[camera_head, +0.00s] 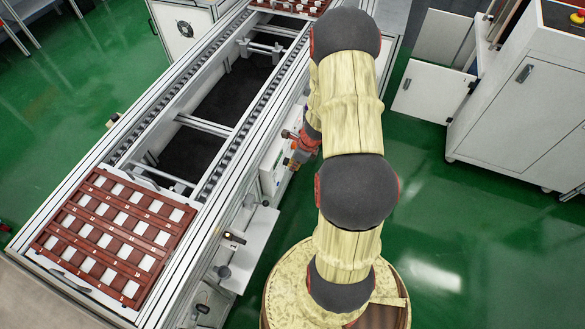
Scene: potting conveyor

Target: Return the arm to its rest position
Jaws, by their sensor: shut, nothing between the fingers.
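My arm rises from its round base at the bottom and reaches up the picture, bent at dark grey joints with red rings. Its upper joint stands beside the far part of the conveyor. The end of my arm shows only partly, left of the middle links, with red and grey parts. My gripper (297,158) is small there, beside the conveyor's right side and apart from the trays. It looks shut and empty. Its fingertips are hard to make out, and the links hide part of the wrist.
The conveyor (205,125) runs along the left. A brown tray (88,238) with rows of white squares lies at its near end, and another tray (318,8) shows at the top. A white cabinet (520,110) stands at right. Green floor (480,240) is clear at lower right.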

